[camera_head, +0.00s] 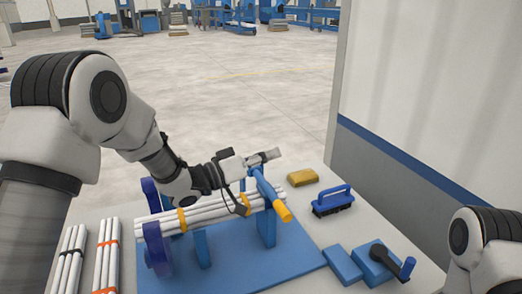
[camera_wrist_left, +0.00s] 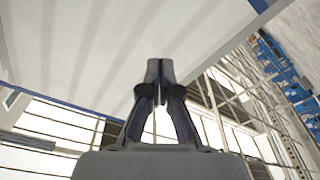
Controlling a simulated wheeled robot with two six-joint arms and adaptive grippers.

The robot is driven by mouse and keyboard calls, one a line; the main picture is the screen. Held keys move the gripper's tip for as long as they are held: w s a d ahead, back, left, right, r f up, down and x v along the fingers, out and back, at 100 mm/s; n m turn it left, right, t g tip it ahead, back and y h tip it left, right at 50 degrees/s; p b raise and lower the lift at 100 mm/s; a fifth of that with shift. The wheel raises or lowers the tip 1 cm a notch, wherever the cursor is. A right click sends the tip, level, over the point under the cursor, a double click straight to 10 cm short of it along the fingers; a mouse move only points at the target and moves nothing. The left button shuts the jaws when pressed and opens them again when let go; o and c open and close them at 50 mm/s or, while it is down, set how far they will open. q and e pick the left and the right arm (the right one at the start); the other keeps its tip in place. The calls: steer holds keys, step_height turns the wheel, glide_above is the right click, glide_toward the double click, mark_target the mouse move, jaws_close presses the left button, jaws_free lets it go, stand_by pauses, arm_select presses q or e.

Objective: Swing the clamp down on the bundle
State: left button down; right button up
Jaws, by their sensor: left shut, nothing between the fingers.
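A bundle of white pipes (camera_head: 205,213) with yellow bands lies in a blue cradle on a blue base plate (camera_head: 235,268). The clamp (camera_head: 265,188) is a blue bar with a yellow handle (camera_head: 284,212), and it crosses over the right end of the bundle in the head view. I cannot tell whether the bar touches the pipes. My left gripper (camera_head: 263,157) is shut and empty just above the clamp bar's far end. Its closed fingers also show in the left wrist view (camera_wrist_left: 160,72). My right gripper is out of view; only part of that arm shows at the lower right.
A yellow block (camera_head: 302,177) and a blue brush (camera_head: 333,201) lie right of the cradle. A blue box with a black crank (camera_head: 380,262) stands at the front right. Banded pipe bundles (camera_head: 106,255) lie at the left. A wall (camera_head: 425,100) rises behind the table's right side.

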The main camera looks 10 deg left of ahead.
arm_select(q)
steer(key=shift+s+d+f+m+g+h+b, duration=0.15)
steer(key=shift+s+d+f+m+b, duration=0.55)
steer(key=shift+f+b, duration=1.3)
steer(key=shift+s+d+f+m+g+h+b, duration=0.1)
steer(key=shift+s+d+f+m+b, duration=0.15)
steer(key=shift+s+f+m+b, duration=1.15)
steer(key=shift+s+d+f+m+g+h+b, duration=0.15)
steer(key=shift+d+f+m+b, duration=0.65)
steer(key=shift+f+b, duration=1.75)
steer(key=shift+s+a+f+m+p, duration=0.1)
steer(key=shift+a+f+m+p, duration=0.2)
steer(key=shift+f+p, duration=0.3)
step_height(320, 180, up, 11)
glide_above(279, 211)
steer(key=shift+a+r, duration=0.2)
steer(key=shift+a, duration=0.1)
steer(key=shift+s, duration=0.1)
